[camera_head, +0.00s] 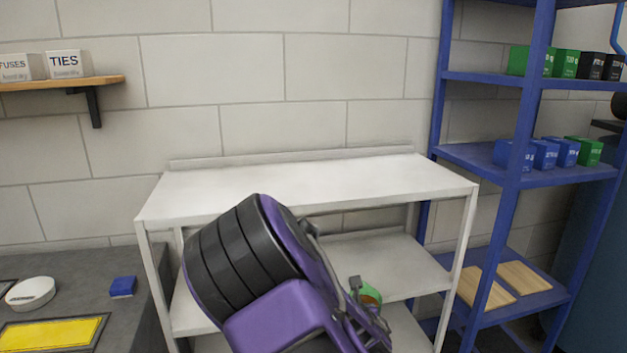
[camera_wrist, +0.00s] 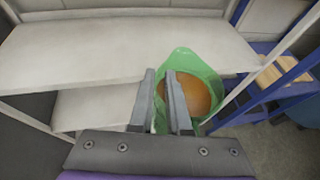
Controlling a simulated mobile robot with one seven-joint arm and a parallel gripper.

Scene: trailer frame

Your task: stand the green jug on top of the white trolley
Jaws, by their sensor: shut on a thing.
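The white trolley (camera_head: 300,183) stands against the block wall, its bare top shelf in full view with lower shelves beneath. It also shows in the wrist view (camera_wrist: 120,52). The green jug (camera_wrist: 207,62) is between the fingers of my gripper (camera_wrist: 167,75), which is shut on it. An orange-brown surface shows inside the jug's mouth. In the head view only a small part of the jug (camera_head: 371,291) shows past my arm, in front of the trolley and below its top. My gripper (camera_head: 368,305) is partly hidden there by my arm.
A blue rack (camera_head: 480,155) with small boxes stands close to the trolley's right. A grey worktop (camera_head: 70,280) with a white dish (camera_head: 30,292), a blue block (camera_head: 122,287) and a yellow panel is at the left. The trolley's top is clear, with a low lip along the back.

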